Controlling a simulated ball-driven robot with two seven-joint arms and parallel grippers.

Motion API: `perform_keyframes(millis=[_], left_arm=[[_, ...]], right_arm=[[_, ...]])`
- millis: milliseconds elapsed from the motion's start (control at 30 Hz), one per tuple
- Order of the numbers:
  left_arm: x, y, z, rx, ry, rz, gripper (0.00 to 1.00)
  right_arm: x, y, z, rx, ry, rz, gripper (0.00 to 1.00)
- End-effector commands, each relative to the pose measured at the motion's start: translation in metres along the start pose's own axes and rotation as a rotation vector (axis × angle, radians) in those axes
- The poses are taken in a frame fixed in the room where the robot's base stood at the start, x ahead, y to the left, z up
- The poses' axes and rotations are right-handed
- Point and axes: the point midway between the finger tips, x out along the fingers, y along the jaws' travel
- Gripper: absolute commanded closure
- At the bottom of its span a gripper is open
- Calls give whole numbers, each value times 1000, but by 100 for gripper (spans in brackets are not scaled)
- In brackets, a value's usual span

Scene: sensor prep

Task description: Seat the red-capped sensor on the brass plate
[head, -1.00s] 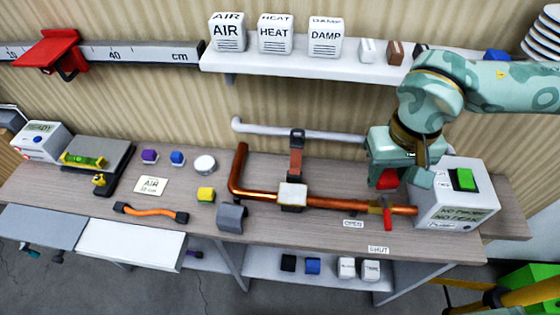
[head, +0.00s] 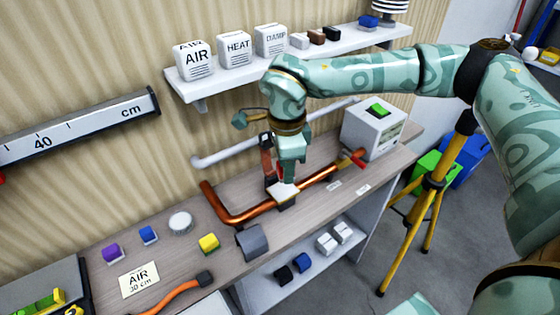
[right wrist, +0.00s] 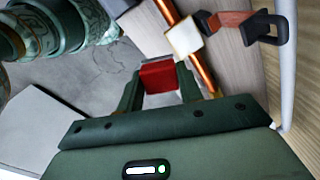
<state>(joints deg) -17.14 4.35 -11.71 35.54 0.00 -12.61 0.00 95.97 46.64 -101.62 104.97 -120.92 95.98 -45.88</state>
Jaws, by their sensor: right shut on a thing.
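My right gripper (head: 283,174) is shut on the red-capped sensor, above the bench by the copper pipe. In the right wrist view the red cap (right wrist: 158,75) shows between the two fingers, with a pale part below it. A pale square plate (head: 285,191) sits on the copper pipe (head: 250,213), just below the gripper in the head view. It also shows in the right wrist view (right wrist: 184,38), apart from the sensor. Its colour looks whitish rather than brass. The contact between sensor and plate is hidden in the head view. My left gripper is not in view.
A dark clamp with a brown strap (right wrist: 235,22) stands beside the plate. A red-handled valve (head: 353,160) and a white box with a green button (head: 374,128) are to the right. A grey block (head: 252,243) and a yellow block (head: 208,243) lie in front of the pipe.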

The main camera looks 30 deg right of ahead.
Motion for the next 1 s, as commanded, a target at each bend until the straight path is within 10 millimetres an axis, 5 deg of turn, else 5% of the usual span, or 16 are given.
perform_keyframes(millis=[200,400,667,1000], left_arm=[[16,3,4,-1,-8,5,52],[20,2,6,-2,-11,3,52],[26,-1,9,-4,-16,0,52],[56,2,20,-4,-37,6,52]], right_arm=[[20,-34,-2,715,0,9,87],[26,-49,-4,1077,3,16,87],[33,-53,-5,1179,4,17,87],[67,-53,-5,1176,6,19,87]])
